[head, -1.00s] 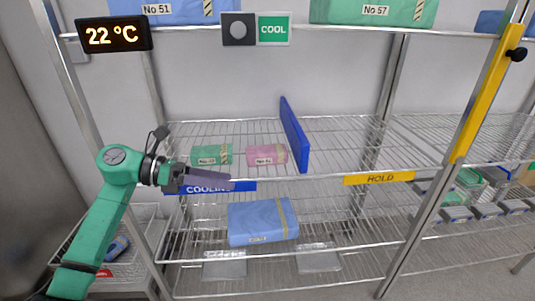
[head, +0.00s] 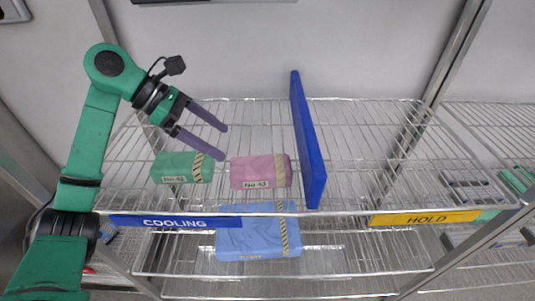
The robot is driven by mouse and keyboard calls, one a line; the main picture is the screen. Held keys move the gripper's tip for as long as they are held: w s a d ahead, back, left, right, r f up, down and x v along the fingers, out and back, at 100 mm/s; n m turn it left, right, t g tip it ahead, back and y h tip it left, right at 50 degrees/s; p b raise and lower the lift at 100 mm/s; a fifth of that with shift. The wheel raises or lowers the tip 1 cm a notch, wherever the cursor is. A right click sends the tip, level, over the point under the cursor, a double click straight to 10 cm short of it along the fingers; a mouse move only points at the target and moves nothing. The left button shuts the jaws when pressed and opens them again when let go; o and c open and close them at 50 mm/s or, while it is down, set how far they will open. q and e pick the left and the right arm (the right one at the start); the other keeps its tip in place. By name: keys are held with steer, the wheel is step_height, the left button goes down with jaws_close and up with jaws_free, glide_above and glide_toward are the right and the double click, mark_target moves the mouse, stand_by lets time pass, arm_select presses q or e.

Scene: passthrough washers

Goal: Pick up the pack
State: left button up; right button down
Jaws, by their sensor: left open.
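A green wrapped pack (head: 182,168) with a striped band and a label that seems to read "No 42" lies on the wire shelf, above the COOLING strip. A pink pack (head: 261,171), labelled about "No 43", lies just right of it. A larger blue pack (head: 258,236) lies on the shelf below. My left gripper (head: 224,143) is open and empty, its two purple-grey fingers pointing right and down. In the picture its fingertips are just above the gap between the green and pink packs; their exact height is unclear. My right gripper is not in view.
A blue upright divider (head: 306,145) stands right of the pink pack. The blue COOLING strip (head: 176,222) and yellow HOLD strip (head: 424,218) mark the shelf's front edge. The HOLD side of this shelf is bare. Metal posts frame the rack.

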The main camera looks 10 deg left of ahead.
mark_target(256, 166)
arm_select(q)
steer(key=d+f, duration=0.1)
steer(key=d+f+p, duration=0.1)
steer(key=d, duration=0.1)
steer(key=d+f, duration=0.1)
steer(key=shift+s+d+f+p, duration=0.25)
steer(key=shift+s+d+p, duration=0.05)
steer(key=shift+s+p, duration=0.1)
steer(key=p+x, duration=0.1)
steer(key=x, duration=0.1)
steer(key=p+x, duration=0.1)
steer(key=x, duration=0.2)
steer(key=shift+w+f+p, duration=0.2)
steer(key=shift+w+p, duration=0.1)
steer(key=shift+x, duration=1.25)
steer(key=shift+w+a+r, duration=0.1)
steer(key=shift+a, duration=0.2)
steer(key=c, duration=1.1)
steer(key=shift+w+d, duration=0.1)
steer(key=shift+c, duration=1.2)
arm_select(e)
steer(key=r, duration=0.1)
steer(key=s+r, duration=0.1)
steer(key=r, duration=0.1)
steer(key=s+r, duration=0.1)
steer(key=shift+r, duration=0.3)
